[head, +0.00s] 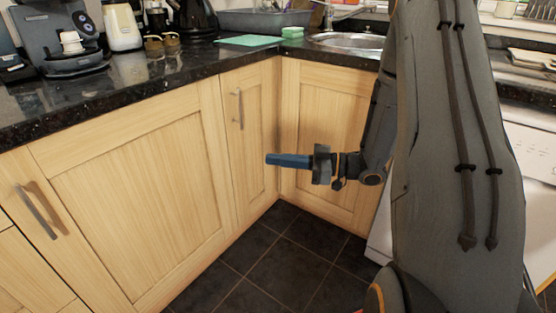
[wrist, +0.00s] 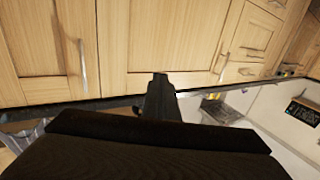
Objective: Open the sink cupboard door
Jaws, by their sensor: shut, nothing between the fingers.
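The sink cupboard door (head: 325,115) is pale wood and stands shut under the sink (head: 347,41) in the head view. Its right part is hidden behind my arm, and I see no handle on its visible part. My gripper (head: 270,159) is shut and empty. It points left in the head view, in front of the corner where this door meets the narrow door. In the wrist view its dark fingers (wrist: 160,80) show against pale cupboard fronts. I cannot tell which of those fronts is the sink cupboard door.
A narrow door (head: 250,150) with a metal handle (head: 240,108) and a wide door (head: 145,200) stand at left, both shut. Dark granite worktop (head: 130,80) runs above. The tiled floor (head: 275,265) below is clear. White appliance fronts (head: 530,145) are at right.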

